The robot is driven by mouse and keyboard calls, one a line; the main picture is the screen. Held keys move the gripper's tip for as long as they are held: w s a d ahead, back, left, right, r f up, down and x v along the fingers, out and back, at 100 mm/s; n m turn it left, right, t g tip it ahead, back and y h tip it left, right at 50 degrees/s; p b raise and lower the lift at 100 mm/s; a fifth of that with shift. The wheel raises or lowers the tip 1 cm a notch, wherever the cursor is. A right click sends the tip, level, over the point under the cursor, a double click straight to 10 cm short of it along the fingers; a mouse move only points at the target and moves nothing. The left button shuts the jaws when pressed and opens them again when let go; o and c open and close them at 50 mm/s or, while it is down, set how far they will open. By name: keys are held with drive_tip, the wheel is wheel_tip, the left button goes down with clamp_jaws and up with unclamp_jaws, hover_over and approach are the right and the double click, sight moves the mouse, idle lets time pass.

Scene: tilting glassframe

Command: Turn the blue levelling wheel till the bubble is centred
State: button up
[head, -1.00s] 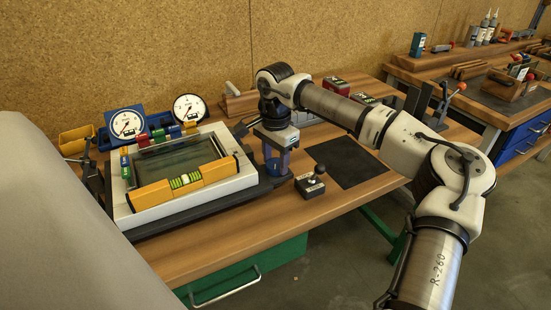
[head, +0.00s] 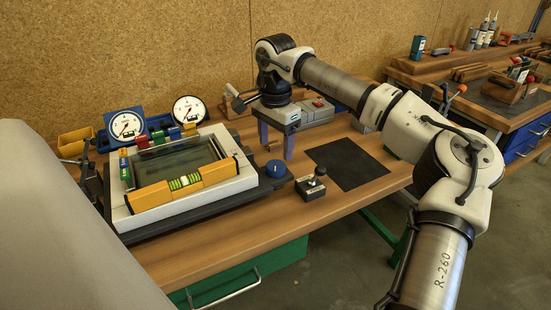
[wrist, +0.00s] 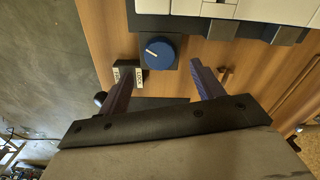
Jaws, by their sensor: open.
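The blue levelling wheel (head: 275,168) sits at the right front corner of the glass frame's dark base. In the wrist view the wheel (wrist: 160,52) shows a pale mark line on top. The yellow spirit level (head: 184,183) lies along the frame's front edge, with a green vial (head: 185,182); the bubble is too small to place exactly.
A small lock box (head: 311,187) with a black-knobbed lever stands right of the wheel. Two dial gauges (head: 126,124) stand behind the frame. A grey box with a red button (head: 317,108) is behind my gripper. The dark mat (head: 346,163) is clear.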

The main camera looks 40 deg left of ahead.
sight(275, 165)
wheel_tip(275, 165, up, 8)
idle(0.7)
